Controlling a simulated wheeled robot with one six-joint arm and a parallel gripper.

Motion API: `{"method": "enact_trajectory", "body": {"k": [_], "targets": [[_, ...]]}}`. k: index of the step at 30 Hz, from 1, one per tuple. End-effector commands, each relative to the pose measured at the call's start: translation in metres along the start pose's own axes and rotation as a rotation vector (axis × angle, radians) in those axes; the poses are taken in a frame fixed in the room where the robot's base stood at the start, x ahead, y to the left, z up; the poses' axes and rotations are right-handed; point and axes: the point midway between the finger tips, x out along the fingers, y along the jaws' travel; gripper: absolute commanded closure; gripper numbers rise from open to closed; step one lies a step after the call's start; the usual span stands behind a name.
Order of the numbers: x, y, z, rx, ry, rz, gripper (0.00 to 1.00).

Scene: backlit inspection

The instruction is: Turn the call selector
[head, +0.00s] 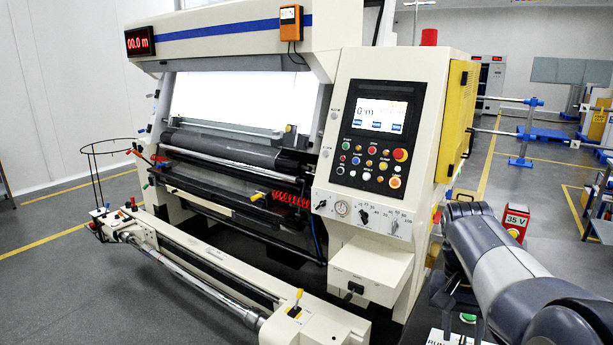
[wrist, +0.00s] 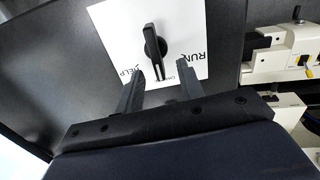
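The call selector (wrist: 154,45) is a black lever knob on a white plate (wrist: 103,17) in the wrist view. Its long handle runs nearly up and down in the picture, tilted slightly. The plate reads RUN at right and a partly covered word ending in ELP at left; a small label between them is partly hidden. My gripper (wrist: 160,72) is open. Its two fingers lie either side of the handle's lower end with gaps, not visibly touching it. In the head view, the plate (head: 450,338) shows only partly at the bottom edge, and the selector cannot be made out there.
A large cream inspection machine (head: 345,262) with a lit screen and button panel (head: 375,137) stands left of my arm. A red box marked 35 V (head: 515,222) stands behind my arm. Open grey floor lies at far left and right of the machine.

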Motion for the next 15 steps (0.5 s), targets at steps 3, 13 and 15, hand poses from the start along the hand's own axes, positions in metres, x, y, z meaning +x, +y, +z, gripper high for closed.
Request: {"method": "enact_trajectory", "body": {"k": [3,13,15], "targets": [[-0.014,0.001,0.0,0.0,0.0,0.0,0.64],[-0.041,0.0,0.0,0.0,0.0,0.0,0.64],[-0.046,0.0,0.0,0.0,0.0,0.0,0.64]]}}
